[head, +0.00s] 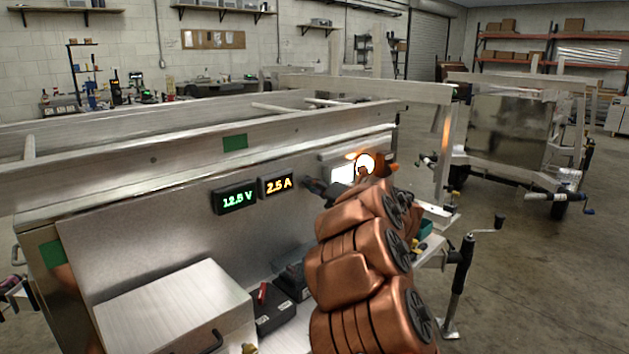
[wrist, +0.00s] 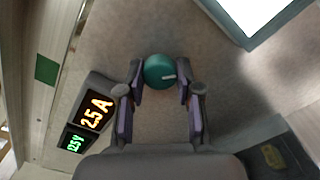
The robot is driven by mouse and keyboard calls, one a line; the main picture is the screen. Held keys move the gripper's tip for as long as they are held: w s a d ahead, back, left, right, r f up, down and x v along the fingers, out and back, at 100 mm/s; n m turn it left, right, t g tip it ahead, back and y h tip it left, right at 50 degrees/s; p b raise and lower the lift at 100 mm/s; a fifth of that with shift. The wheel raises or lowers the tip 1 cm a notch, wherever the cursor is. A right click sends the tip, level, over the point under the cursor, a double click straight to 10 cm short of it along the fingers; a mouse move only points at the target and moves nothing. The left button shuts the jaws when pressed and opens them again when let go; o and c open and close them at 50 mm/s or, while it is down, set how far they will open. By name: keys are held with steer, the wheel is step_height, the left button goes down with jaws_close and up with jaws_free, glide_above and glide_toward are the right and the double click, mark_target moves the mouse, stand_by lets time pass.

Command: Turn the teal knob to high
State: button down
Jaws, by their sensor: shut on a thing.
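In the head view my copper-coloured arm reaches to the panel and my gripper (head: 314,187) is partly visible there, right of the displays. The knob is hidden in the head view.
A green 12.5 V display (head: 234,198) and an amber 2.5 A display (head: 277,184) sit left of my gripper. A bright white screen (head: 342,173) is to the right. A metal box (head: 175,310) and a black case (head: 270,308) stand below the panel.

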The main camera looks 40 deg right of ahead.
steer(key=m+p, duration=1.8)
steer(key=m, duration=0.3)
steer(key=shift+r+p, duration=0.15)
steer(key=shift+p, duration=0.25)
steer(key=shift+m, duration=0.4)
steer(key=c, duration=0.8)
jaws_free()
steer(key=s, duration=1.2)
steer(key=shift+a, duration=0.15)
